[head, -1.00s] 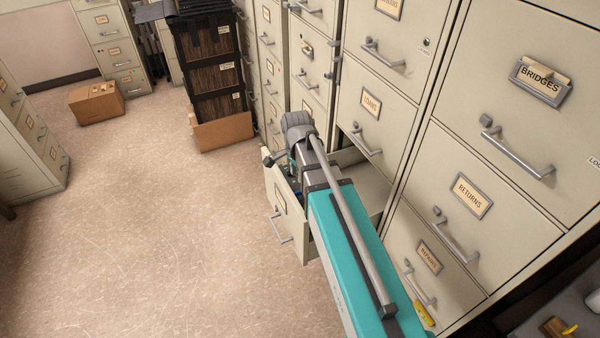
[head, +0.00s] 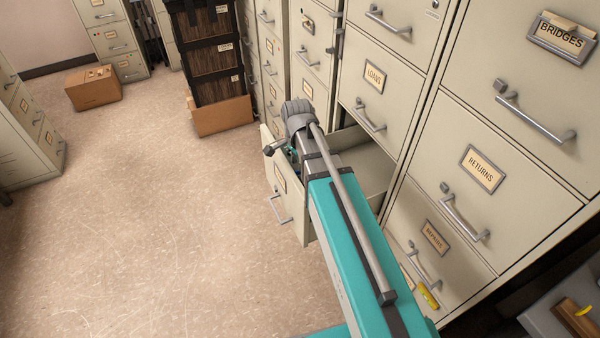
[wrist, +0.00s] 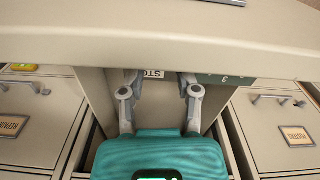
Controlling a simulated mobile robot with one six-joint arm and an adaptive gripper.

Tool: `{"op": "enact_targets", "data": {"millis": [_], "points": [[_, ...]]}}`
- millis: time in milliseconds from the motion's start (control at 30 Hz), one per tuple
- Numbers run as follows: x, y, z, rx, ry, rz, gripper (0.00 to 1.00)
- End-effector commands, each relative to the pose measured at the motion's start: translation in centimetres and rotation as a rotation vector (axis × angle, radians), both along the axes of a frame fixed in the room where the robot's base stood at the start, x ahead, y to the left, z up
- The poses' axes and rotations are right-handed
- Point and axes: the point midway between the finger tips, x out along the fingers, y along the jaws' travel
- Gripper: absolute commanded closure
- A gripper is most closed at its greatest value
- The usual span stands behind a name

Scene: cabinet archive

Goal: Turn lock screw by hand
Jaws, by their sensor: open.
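In the head view a beige drawer (head: 287,205) stands pulled out from the cabinet row, and my arm reaches over it. The arm hides much of the drawer and my gripper. In the wrist view my gripper (wrist: 160,82) is open with nothing between its fingers. Its fingertips point at the underside of a wide beige panel edge (wrist: 160,42). Just beyond them is a white label (wrist: 153,74) reading "STO", partly covered by a finger. A dark green piece marked 3 (wrist: 226,79) lies to its right. I cannot make out a lock screw in either view.
Closed drawers with protruding handles, among them LOANS (head: 374,77) and RETURNS (head: 482,169), stand right of the open drawer. A yellow item (head: 428,295) sits low by the cabinets. A cardboard box (head: 93,88) stands at the far left. The floor (head: 150,240) at left is clear.

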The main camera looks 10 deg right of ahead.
Motion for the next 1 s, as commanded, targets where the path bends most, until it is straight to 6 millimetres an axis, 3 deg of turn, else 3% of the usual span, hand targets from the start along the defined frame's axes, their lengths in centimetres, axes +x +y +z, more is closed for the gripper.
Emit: {"op": "enact_targets", "data": {"millis": [267, 1000], "points": [[0.0, 0.0, -2.6, 0.0, 0.0, -0.001, 0.58], [-0.2, -0.1, -2.9, 0.0, 0.0, -0.001, 0.58]]}}
